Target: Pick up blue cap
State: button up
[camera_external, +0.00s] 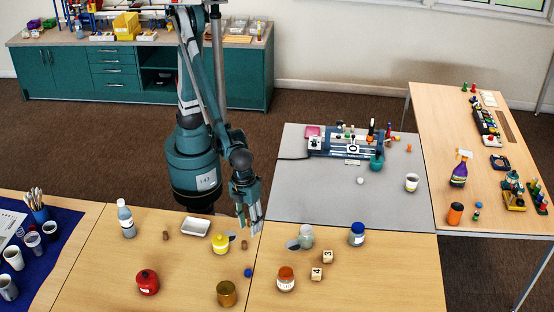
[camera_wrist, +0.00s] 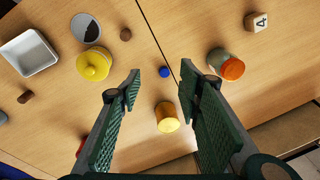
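A small round blue cap (camera_external: 248,272) lies on the wooden table near the seam between two tabletops. It also shows in the wrist view (camera_wrist: 165,72), between and beyond my fingertips, with bare table around it. My gripper (camera_external: 253,222) hangs above the table, behind the cap in the external view and apart from it. In the wrist view my gripper (camera_wrist: 160,78) has its two green-padded fingers wide apart with nothing held between them. A jar with a blue lid (camera_external: 357,234) stands farther right.
A gold jar (camera_external: 227,293) stands close to the cap. An orange-lidded jar (camera_external: 286,280), a red pot (camera_external: 147,282), a yellow pot (camera_external: 220,243), a white tray (camera_external: 196,227) and numbered cubes (camera_external: 317,273) surround it. The table immediately around the cap is clear.

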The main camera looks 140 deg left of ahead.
aim_at(247, 274)
jog(key=w+d+f+m, duration=0.1)
jog(key=w+d+f, duration=0.1)
jog(key=f, duration=0.1)
jog(key=w+d+f+m+g+p, duration=0.1)
jog(key=w+d+f, duration=0.1)
jog(key=f, duration=0.2)
jog(key=w+d+f+m+p, duration=0.1)
jog(key=w+d+f+m, duration=0.1)
jog(key=f, duration=0.1)
jog(key=shift+f+g, duration=0.25)
jog(key=shift+g, duration=0.05)
jog(key=shift+f, duration=0.1)
jog(key=shift+f+b, duration=0.35)
jog(key=shift+f, duration=0.8)
jog(key=shift+f, duration=0.15)
jog(key=shift+f+b, duration=0.75)
jog(key=shift+f, duration=1.7)
jog(key=shift+c, duration=0.6)
jog(key=c, duration=0.6)
